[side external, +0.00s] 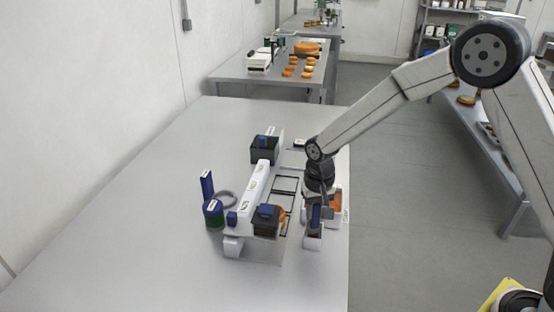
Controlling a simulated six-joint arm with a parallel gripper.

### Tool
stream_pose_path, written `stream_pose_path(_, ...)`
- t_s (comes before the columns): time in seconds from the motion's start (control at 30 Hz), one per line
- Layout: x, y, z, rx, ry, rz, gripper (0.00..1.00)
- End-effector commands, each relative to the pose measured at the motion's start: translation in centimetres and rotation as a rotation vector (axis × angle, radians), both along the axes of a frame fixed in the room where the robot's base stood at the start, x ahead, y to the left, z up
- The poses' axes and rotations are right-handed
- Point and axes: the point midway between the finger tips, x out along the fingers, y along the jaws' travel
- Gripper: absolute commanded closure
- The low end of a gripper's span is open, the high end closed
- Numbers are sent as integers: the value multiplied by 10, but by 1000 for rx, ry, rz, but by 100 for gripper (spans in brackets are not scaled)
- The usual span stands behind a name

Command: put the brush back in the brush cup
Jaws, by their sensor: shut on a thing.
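My gripper (318,207) points down near the right edge of the near table. It is shut on a dark blue upright piece, which looks like the brush (316,217). A small white open-topped container, which looks like the brush cup (313,242), stands on the table directly below. The brush overlaps the cup's mouth in the picture; I cannot tell whether its lower end is inside or just above or behind it. The bristles are hidden.
A white bin with orange contents (336,202) stands close behind my gripper. The table's left and front are clear.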

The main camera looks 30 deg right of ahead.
Motion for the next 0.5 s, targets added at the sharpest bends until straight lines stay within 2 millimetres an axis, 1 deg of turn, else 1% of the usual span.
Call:
stream_pose_path(0.43, 0, 0, -5, 0, -1, 0, 100)
stream_pose_path(0.47, 0, 0, -5, 0, 0, 0, 65)
stream_pose_path(0.5, 0, 0, -5, 0, -1, 0, 52)
